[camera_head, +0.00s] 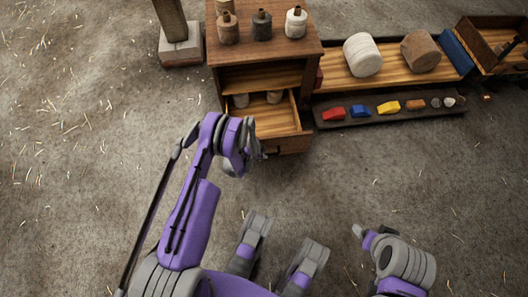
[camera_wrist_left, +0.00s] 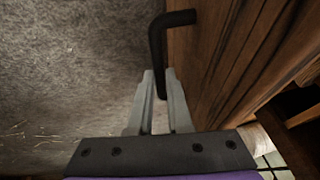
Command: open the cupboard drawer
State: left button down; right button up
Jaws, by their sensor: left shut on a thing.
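The brown wooden cupboard (camera_head: 262,57) stands at the top centre of the head view. Its drawer (camera_head: 280,122) is pulled out toward me, with its interior showing and small pale items (camera_head: 274,97) at its back. My left gripper (camera_head: 258,153) is at the drawer front, partly hidden by its own wrist. In the left wrist view, its fingers (camera_wrist_left: 160,92) are shut on the black bent handle (camera_wrist_left: 157,50) beside the wooden front. Part of my right arm (camera_head: 402,262) shows at the lower right; its fingers cannot be made out clearly.
Several bottles (camera_head: 262,25) stand on the cupboard top. To the right, a low shelf holds large spools (camera_head: 362,54) above a row of coloured blocks (camera_head: 388,106). A post on a stone base (camera_head: 181,47) stands left. The straw-strewn floor in front is clear.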

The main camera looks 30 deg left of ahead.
pick_arm(q)
jog(key=shift+s+d, duration=0.4)
jog(key=shift+s, duration=0.2)
pick_arm(e)
jog(key=shift+s+d, duration=0.2)
jog(key=shift+s, duration=0.15)
pick_arm(q)
jog(key=c, duration=0.8)
grip_release()
jog(key=shift+c, duration=0.2)
jog(key=p+v, duration=0.2)
jog(key=v, duration=0.9)
jog(key=shift+p, duration=0.4)
pick_arm(e)
jog(key=v, duration=0.2)
jog(key=shift+w+r, duration=0.1)
jog(key=shift+r, duration=0.2)
pick_arm(q)
jog(key=shift+f, duration=0.1)
